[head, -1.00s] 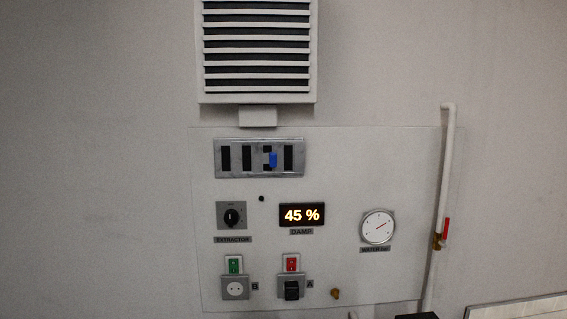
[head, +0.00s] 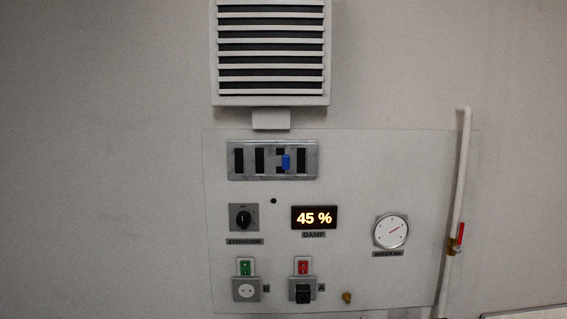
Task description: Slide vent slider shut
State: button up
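The vent slider is a grey metal plate (head: 248,174) with several dark upright slots, high on the white wall panel. A small blue knob (head: 286,162) sits at the third slot from the left, right of the plate's middle. The slots look dark, and I cannot tell from here how far they are open. My gripper is not in view.
A louvred vent (head: 271,98) is above the slider. Below it are an extractor dial (head: 243,218), a display (head: 314,218) reading 45 %, a round gauge (head: 390,231) and two switched sockets. A white pipe (head: 462,180) with a red valve handle (head: 460,234) runs at the right.

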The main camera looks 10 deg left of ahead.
aim_at(288, 161)
jog(key=k, duration=0.95)
jog(key=u, duration=0.85)
jog(key=i, duration=1.3)
jog(key=z, duration=0.4)
